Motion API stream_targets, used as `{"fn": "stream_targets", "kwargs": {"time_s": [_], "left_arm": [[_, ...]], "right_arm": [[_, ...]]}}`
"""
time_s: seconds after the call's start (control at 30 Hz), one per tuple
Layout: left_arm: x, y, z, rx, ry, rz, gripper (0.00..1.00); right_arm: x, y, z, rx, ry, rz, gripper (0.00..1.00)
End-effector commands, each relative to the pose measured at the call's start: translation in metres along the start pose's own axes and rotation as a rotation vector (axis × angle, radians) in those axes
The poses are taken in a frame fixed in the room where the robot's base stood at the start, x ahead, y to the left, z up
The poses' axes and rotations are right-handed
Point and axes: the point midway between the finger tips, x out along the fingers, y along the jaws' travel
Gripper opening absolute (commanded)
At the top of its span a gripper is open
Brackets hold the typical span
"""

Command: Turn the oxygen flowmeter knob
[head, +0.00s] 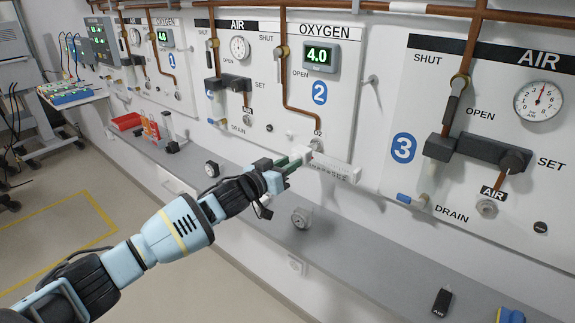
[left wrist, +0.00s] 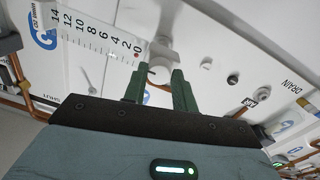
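The oxygen flowmeter (head: 333,168) is a white body with a printed scale, mounted low on the panel marked 2. In the left wrist view its scale (left wrist: 95,38) runs from 14 down to 0. A white knob (left wrist: 160,73) shows at the zero end, close to the fingertips. My left gripper (head: 298,158) reaches the flowmeter's left end. In the left wrist view its green fingers (left wrist: 158,78) stand apart, with the knob at or between their tips. I cannot tell whether they touch it. My right gripper is not in view.
A grey shelf (head: 255,218) runs below the panels, holding a round gauge (head: 302,217), a black tagged item (head: 441,303) and a red tray (head: 126,121). Copper pipes (head: 420,9) run above.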

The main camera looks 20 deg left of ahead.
Motion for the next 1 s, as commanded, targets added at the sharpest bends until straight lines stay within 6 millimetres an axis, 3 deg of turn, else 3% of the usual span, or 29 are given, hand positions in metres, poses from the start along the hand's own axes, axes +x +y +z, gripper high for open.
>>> {"fn": "stream_targets", "kwargs": {"time_s": [0.03,0.13,0.57,1.0], "left_arm": [[0.000,0.000,0.000,0.000,0.000,0.001,0.17],[0.000,0.000,0.000,0.000,0.000,0.001,0.05],[0.000,0.000,-0.002,0.102,-0.004,0.000,0.04],[0.000,0.000,-0.004,0.481,-0.019,-0.004,0.04]], "right_arm": [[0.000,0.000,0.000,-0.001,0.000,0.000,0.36],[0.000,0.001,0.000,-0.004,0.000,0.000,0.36],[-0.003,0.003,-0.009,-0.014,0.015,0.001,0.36],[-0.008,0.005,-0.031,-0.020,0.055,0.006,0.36]]}}
